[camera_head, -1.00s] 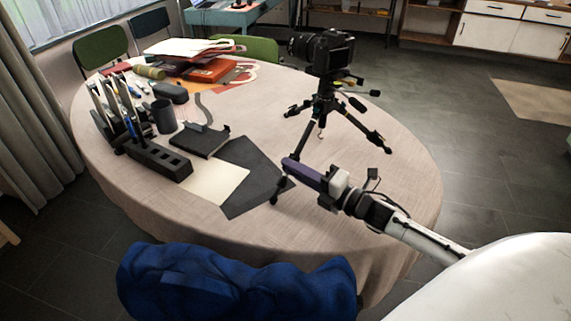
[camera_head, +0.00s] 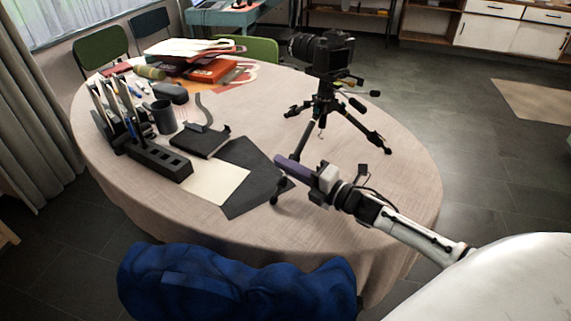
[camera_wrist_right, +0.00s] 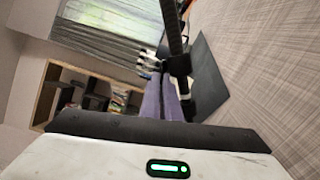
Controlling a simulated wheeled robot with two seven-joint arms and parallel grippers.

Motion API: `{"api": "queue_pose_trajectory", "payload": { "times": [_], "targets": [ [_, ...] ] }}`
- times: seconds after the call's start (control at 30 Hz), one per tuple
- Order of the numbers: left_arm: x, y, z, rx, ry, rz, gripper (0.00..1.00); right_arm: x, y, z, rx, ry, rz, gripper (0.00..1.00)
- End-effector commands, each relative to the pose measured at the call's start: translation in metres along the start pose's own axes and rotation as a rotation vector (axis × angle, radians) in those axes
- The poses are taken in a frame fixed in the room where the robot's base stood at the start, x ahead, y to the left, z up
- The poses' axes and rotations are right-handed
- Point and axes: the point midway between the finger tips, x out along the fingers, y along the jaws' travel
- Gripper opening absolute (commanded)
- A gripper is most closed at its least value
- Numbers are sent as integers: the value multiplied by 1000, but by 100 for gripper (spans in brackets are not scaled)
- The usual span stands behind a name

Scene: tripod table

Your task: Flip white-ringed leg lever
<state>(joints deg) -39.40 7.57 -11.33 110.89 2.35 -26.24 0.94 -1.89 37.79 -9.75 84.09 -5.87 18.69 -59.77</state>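A black tripod (camera_head: 325,100) carrying a black camera (camera_head: 322,50) stands upright on the table (camera_head: 240,110) with its legs spread. Its near leg (camera_head: 304,140) slopes down toward me, and its foot (camera_head: 275,199) shows below my gripper. My right gripper (camera_head: 284,162) has long purple fingers lying across the front of this leg in the head view. In the right wrist view the fingers (camera_wrist_right: 168,98) look shut, side by side, with their tips close to a black clamp (camera_wrist_right: 180,66) on a leg. Contact cannot be told. No white ring can be made out. My left gripper is out of view.
A dark mat (camera_head: 250,190) and a cream sheet (camera_head: 212,184) lie left of the near leg. A blue chair back (camera_head: 235,285) is in front. The table's right side is clear.

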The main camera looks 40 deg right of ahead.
Motion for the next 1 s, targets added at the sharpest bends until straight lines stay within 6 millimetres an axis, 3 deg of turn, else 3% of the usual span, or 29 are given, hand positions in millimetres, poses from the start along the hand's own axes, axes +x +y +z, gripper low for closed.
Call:
{"api": "queue_pose_trajectory", "payload": {
  "times": [0.37,1.0],
  "targets": [
    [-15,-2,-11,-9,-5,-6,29,0,13,2,209,-1,-20,0],
    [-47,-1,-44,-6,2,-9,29,2,30,13,808,0,-81,0]
  ]
}}
